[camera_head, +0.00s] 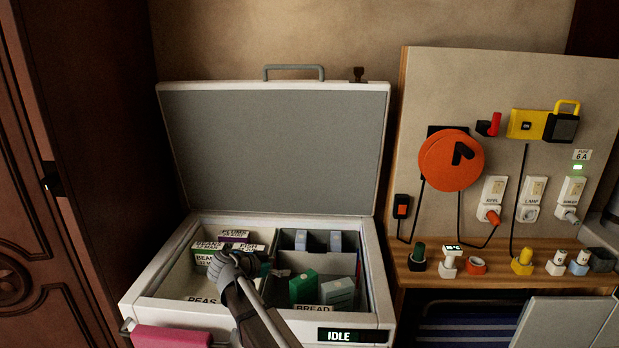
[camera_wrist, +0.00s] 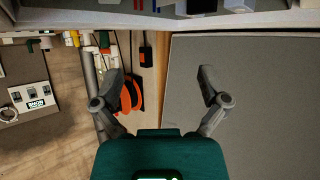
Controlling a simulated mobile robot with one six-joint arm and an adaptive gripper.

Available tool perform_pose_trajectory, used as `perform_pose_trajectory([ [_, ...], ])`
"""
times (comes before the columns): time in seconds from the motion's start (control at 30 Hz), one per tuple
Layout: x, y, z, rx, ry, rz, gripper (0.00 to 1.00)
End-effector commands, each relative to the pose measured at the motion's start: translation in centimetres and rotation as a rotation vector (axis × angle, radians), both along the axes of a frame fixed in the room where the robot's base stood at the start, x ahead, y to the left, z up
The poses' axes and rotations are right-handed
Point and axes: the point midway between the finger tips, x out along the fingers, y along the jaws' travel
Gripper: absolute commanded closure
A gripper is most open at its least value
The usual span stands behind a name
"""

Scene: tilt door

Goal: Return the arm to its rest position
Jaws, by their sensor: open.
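My arm reaches up from the bottom of the head view, with my gripper (camera_head: 236,266) over the left part of an open chest freezer (camera_head: 150,302). In the wrist view my gripper (camera_wrist: 161,76) is open, its two grey fingers spread wide with nothing between them. The freezer's grey lid (camera_head: 275,150) stands raised against the wall; it fills the right of the wrist view (camera_wrist: 262,100). The arm hides part of the freezer's contents and front rim.
Several labelled boxes (camera_head: 205,258) lie at the freezer's left, and green boxes (camera_head: 304,288) at its right. A pink item (camera_head: 170,337) hangs at the front beside an IDLE display (camera_head: 340,335). A panel with an orange reel (camera_head: 447,162) stands above a wooden shelf (camera_head: 510,277) on the right.

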Motion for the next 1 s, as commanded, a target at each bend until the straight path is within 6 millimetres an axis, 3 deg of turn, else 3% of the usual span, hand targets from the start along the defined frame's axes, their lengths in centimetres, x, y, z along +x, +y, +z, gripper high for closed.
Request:
perform_pose_trajectory([
  [0.17,-0.9,-3.8,-0.1,0.004,0.113,-0.002,0.06],
  [0.47,-4.4,-13.2,-0.9,0.055,0.446,0.049,0.06],
  [0.7,-8.5,-19.4,-1.3,0.148,0.694,0.159,0.06],
  [1.0,-14.3,-25.1,-0.6,0.298,0.915,0.376,0.06],
])
